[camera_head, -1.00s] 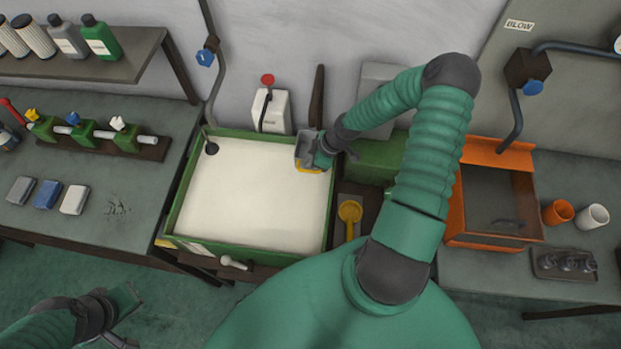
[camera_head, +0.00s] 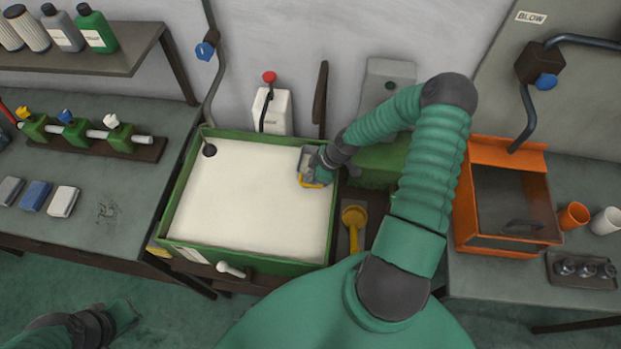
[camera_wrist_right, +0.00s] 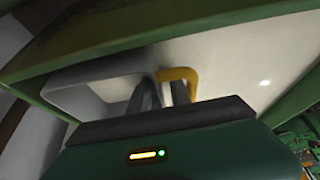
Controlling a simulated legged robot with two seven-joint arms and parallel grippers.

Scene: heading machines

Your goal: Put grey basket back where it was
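The grey basket (camera_head: 308,160), with a yellow handle part, is over the back right corner of the green-rimmed tub (camera_head: 250,262) of white liquid. I cannot tell if it touches the liquid. My right gripper (camera_head: 316,170) is at the basket and hides part of it. In the right wrist view, my right gripper's two dark fingers (camera_wrist_right: 164,93) are close together at the basket's wall, with the grey rim (camera_wrist_right: 85,80) on one side and the yellow handle (camera_wrist_right: 183,74) beside them. They look closed on it. My left gripper (camera_head: 125,312) is low at the left, away from the tub.
A yellow scoop (camera_head: 354,216) lies right of the tub. An orange-framed bin (camera_head: 478,240) stands farther right, with cups and a small tray beside it. A white canister (camera_head: 270,112) stands behind the tub. A bench with small blocks is at left.

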